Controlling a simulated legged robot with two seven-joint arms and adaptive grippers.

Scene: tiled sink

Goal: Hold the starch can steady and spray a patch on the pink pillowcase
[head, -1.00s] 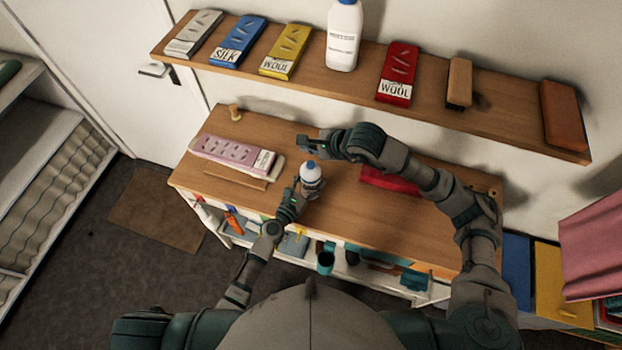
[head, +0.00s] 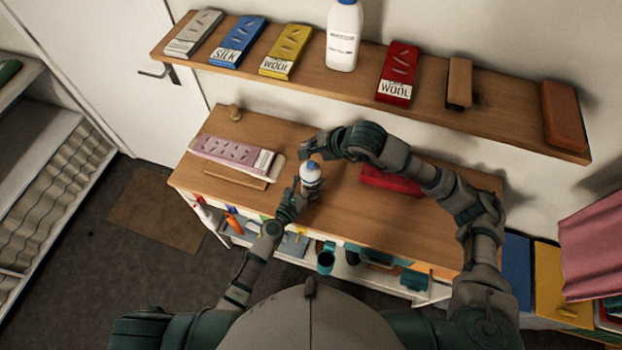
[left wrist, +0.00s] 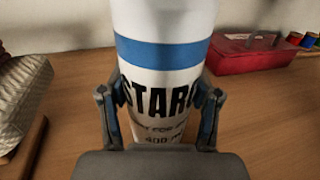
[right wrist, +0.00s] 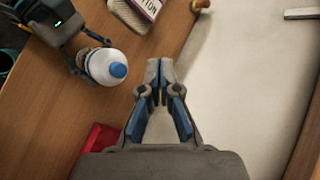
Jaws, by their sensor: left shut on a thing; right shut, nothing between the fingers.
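The starch can (head: 310,180) stands upright on the wooden table, white with a blue band and blue cap. My left gripper (head: 293,203) is shut around its lower body; the left wrist view shows a finger (left wrist: 108,110) on either side of the can (left wrist: 160,55). My right gripper (head: 305,145) is just behind the can's cap, shut and empty; in the right wrist view its closed fingertips (right wrist: 160,70) are beside the can (right wrist: 105,68), apart from it. A pink, labelled flat piece (head: 225,151) lies at the table's left; whether this is the pillowcase is unclear.
A wooden shelf (head: 330,83) above holds coloured packs, brushes and a white bottle (head: 343,38). Pink cloth (head: 590,250) hangs far right. The table's right front (head: 390,235) is clear.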

